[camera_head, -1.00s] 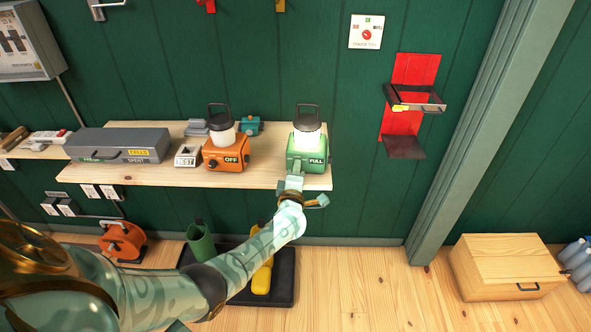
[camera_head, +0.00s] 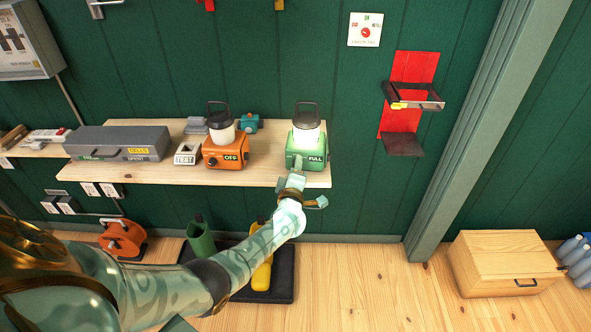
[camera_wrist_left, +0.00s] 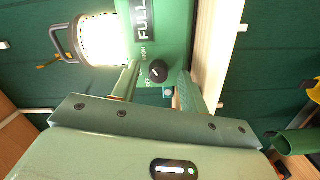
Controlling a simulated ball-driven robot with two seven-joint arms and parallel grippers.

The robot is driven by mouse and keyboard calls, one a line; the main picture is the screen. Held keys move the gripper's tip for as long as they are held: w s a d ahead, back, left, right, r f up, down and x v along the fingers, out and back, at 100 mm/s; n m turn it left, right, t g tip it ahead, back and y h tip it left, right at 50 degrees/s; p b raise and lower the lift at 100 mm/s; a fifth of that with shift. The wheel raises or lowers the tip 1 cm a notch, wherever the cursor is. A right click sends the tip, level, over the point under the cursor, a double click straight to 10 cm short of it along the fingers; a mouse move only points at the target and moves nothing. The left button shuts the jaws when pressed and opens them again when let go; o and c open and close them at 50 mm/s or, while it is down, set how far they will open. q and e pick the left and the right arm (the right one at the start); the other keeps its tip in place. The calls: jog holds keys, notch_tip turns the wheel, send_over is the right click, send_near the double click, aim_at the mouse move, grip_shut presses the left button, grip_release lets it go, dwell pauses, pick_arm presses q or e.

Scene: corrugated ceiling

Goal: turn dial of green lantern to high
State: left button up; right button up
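The green lantern (camera_head: 318,154) stands at the right end of the wooden shelf, marked FULL, its lamp glowing bright white. Its black dial (camera_wrist_left: 157,71) shows in the left wrist view, with small HIGH and OFF lettering beside it. The dial's small pale mark is too fine to read for certain. My left gripper (camera_head: 297,173) is at the lantern's front. In the left wrist view, its two fingers (camera_wrist_left: 158,80) stand apart, one on each side of the dial, with visible gaps to it. The arm and gripper hide the dial in the head view. My right gripper is out of view.
An orange lantern (camera_head: 225,152) marked OFF stands to the left on the shelf (camera_head: 272,176), beside a small light-coloured box (camera_head: 187,153) and a grey case (camera_head: 120,143). A red wall bracket (camera_head: 412,100) is at the right. A black tray (camera_head: 283,285) lies on the floor below.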

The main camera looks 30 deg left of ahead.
pick_arm(q)
jog(key=shift+s+d+r, duration=0.1)
jog(key=shift+s, duration=0.1)
jog(key=p+v, duration=0.5)
jog(key=v, duration=1)
jog(key=shift+s+d, duration=0.25)
jog(key=shift+s, duration=0.1)
